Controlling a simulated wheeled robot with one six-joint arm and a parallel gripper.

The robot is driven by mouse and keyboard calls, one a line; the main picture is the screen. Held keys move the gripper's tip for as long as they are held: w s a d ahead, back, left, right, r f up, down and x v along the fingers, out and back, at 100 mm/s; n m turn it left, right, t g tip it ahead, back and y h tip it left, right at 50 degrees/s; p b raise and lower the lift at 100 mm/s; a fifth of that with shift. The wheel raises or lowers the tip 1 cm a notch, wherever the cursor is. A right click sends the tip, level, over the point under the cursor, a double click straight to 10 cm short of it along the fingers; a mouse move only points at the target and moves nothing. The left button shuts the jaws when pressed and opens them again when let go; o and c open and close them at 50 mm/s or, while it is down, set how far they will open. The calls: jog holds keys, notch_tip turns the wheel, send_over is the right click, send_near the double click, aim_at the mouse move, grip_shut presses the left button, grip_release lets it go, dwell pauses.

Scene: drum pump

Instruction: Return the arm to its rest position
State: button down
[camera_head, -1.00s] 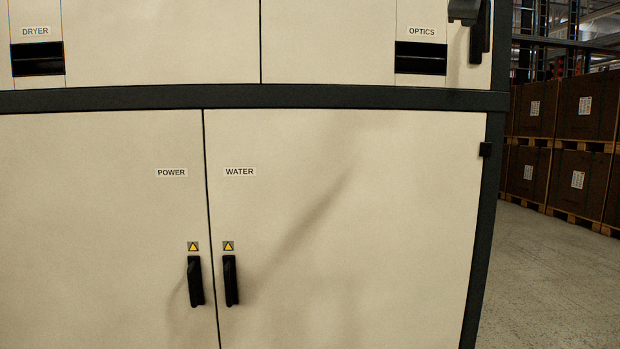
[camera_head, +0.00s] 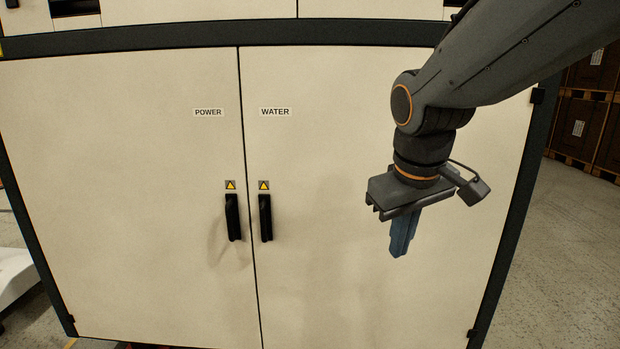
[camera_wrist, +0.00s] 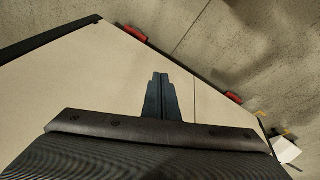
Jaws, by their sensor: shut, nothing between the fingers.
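My gripper (camera_head: 399,248) hangs from my arm in front of the right part of the cabinet's WATER door (camera_head: 330,180) in the head view. Its blue-grey fingers point down and are together, with nothing between them. In the wrist view the closed fingers (camera_wrist: 159,78) show in the middle, with the pale cabinet face (camera_wrist: 75,90) and the floor beyond. The gripper is to the right of the WATER door's black handle (camera_head: 265,218) and apart from it.
The POWER door (camera_head: 130,190) with its black handle (camera_head: 233,217) is at left; both doors look shut. Concrete floor (camera_head: 560,250) is open at the right, with stacked brown boxes (camera_head: 585,120) on pallets behind. Red parts (camera_wrist: 135,33) show along the cabinet's lower edge.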

jog(key=s+a+f+m+g+y, duration=0.15)
jog(key=s+a+f+g, duration=0.3)
jog(key=s+f, duration=0.65)
jog(key=s+d+r+m+p, duration=0.1)
jog(key=d+r+m+p, duration=0.1)
jog(key=d+r+p, duration=0.6)
jog(key=shift+s+d+r+m+t+h+p, duration=0.35)
jog(key=shift+r+p, duration=0.75)
jog(key=shift+p, duration=2.7)
jog(key=shift+a, duration=0.1)
